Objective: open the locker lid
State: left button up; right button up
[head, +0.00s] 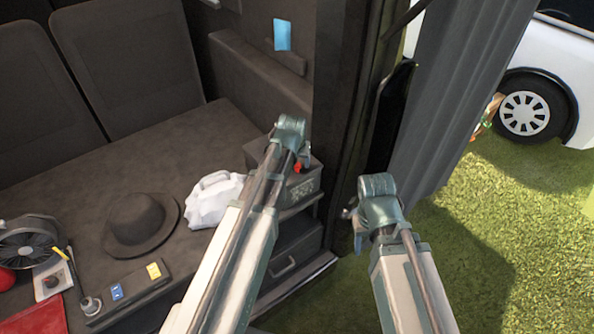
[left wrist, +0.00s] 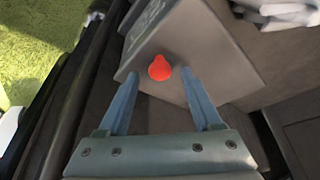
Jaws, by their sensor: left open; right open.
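The locker (head: 303,188) is a small grey box on the right edge of the vehicle's bench, partly hidden by my left arm. A red knob (head: 298,168) shows on it beside my left gripper (head: 303,157). In the left wrist view, the locker (left wrist: 225,60) fills the upper middle and the red knob (left wrist: 159,68) sticks out near its edge. My left gripper (left wrist: 163,85) is open, with the knob between the lines of its two fingertips; contact cannot be told. My right gripper (head: 352,222) is open outside the doorway, its fingers mostly hidden by its wrist.
Left of the locker lie a white crumpled bag (head: 212,200), a dark hat (head: 140,225), a black tray (head: 125,292) and a fan (head: 28,243). A drawer (head: 292,258) sits below. The door frame (head: 345,110) stands between my grippers; grass (head: 500,235) lies right.

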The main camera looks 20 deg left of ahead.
pick_arm(q)
jog(key=shift+w+f, duration=0.2)
jog(key=shift+f, duration=0.35)
jog(key=shift+r, duration=0.1)
jog(key=shift+c, duration=0.3)
grip_shut()
dwell(0.6)
